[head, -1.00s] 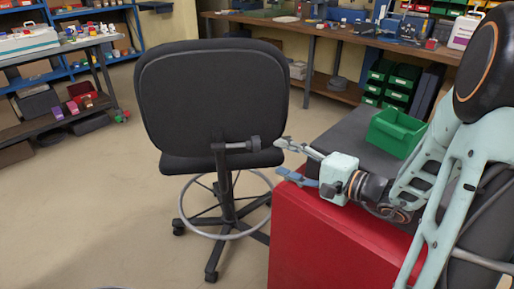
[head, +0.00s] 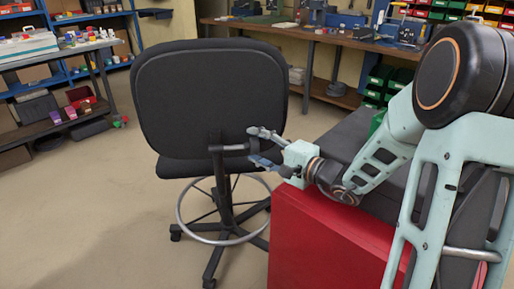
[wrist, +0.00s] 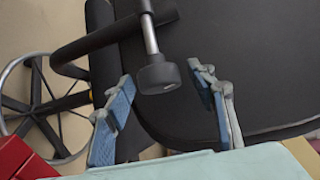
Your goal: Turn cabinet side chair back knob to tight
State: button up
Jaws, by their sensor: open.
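A black office chair (head: 210,95) stands with its back toward me in the head view. Its back knob (wrist: 158,77) is a dark cylinder on a metal rod in the wrist view. The knob is between the fingertips, with a gap visible on both sides. The chair's foot ring (head: 190,236) and black base are below.
A red cabinet (head: 325,245) with a dark top stands right of the chair, under my arm. A workbench (head: 320,38) with tools and bins runs along the back. Shelves (head: 60,125) stand at the left. The floor left of the chair is clear.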

jog(key=c, duration=1.2)
jog(key=shift+o, duration=0.2)
jog(key=shift+a+r+p, duration=0.1)
jog(key=shift+r+p, duration=0.05)
jog(key=shift+p, duration=0.35)
jog(key=shift+r+p, duration=0.1)
jog(key=shift+p, duration=0.3)
jog(key=m+g+h+p, duration=0.1)
jog(key=p, duration=0.2)
jog(key=shift+r+g, duration=0.2)
jog(key=shift+g, duration=0.2)
jog(key=m+g+h+p, duration=0.1)
jog(key=g+p, duration=0.1)
jog(key=p, duration=0.4)
jog(key=shift+m, duration=0.4)
jog(key=shift+f+m+g+h+p, duration=0.15)
jog(key=shift+m+g+h+p, duration=0.25)
jog(key=shift+p, duration=0.85)
jog(key=shift+f+g+p, duration=0.2)
jog(key=shift+g+p, duration=0.2)
jog(key=shift+p, duration=0.05)
